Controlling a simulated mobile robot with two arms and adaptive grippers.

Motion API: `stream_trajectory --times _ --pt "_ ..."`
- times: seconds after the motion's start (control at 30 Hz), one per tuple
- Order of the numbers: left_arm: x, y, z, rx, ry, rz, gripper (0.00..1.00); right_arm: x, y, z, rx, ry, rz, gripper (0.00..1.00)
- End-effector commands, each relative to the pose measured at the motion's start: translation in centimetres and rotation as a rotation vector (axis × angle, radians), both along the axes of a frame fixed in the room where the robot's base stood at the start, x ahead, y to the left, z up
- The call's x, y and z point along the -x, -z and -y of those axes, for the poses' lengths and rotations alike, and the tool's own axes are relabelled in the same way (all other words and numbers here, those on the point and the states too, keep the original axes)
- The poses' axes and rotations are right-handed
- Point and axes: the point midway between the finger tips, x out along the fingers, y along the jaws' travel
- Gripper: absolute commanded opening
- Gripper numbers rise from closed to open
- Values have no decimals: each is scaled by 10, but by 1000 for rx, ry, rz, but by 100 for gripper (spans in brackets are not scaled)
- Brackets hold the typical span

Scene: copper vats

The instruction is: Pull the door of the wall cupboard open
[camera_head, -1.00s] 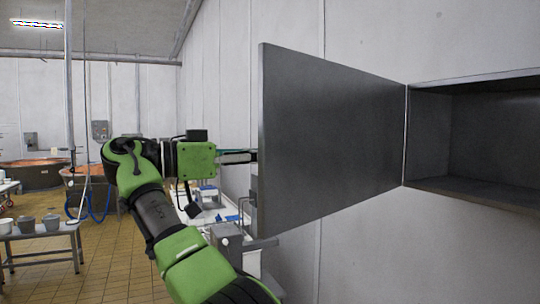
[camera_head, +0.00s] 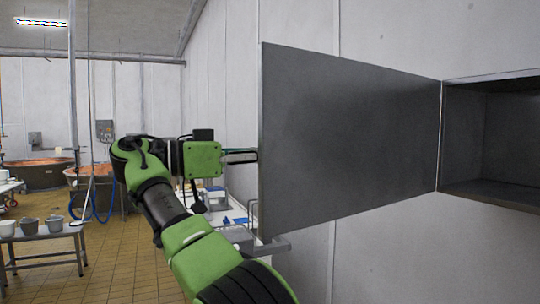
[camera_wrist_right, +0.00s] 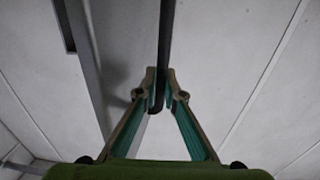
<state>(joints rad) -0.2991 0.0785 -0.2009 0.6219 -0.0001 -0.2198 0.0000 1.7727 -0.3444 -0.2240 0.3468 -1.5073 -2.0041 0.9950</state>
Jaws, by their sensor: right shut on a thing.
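The grey door (camera_head: 350,140) of the wall cupboard (camera_head: 500,140) stands wide open, its flat face toward me, hinged at the cupboard's left side. The cupboard's visible interior looks empty. My right gripper (camera_head: 240,156) is at the door's free left edge, its fingertips partly hidden by the door. In the right wrist view my right gripper (camera_wrist_right: 161,80) is shut on a slim dark bar (camera_wrist_right: 166,40) with a rounded lower end, which looks like the door handle. My left gripper is not in view.
A pale wall (camera_head: 385,35) runs behind the door. A worktop with white and blue items (camera_head: 235,212) lies below and behind my arm. A small table with pots (camera_head: 45,232) and copper vats (camera_head: 85,178) stand farther left. Tiled floor (camera_head: 120,265) is clear between.

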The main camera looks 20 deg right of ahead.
Motion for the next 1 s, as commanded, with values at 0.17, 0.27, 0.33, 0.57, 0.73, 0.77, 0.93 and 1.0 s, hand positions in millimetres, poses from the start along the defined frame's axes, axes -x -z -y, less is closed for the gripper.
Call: stream_trajectory --times 0.17,0.27,0.33,0.57,0.73,0.77,0.93,1.0 --pt "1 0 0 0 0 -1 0 0 -1 1 0 0 1 0" --pt "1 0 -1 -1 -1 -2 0 0 -1 1 0 0 1 0" --pt "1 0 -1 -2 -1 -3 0 0 -1 1 -1 0 1 0" --pt "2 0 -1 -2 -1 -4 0 0 -1 1 -1 0 1 14" --pt "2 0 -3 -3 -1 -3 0 0 -1 1 -1 0 1 16" --pt "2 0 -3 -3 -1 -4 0 0 -1 1 -1 0 1 16" --pt "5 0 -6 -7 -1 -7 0 0 0 0 -1 0 0 16" --pt "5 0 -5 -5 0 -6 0 0 0 0 -1 0 0 16"
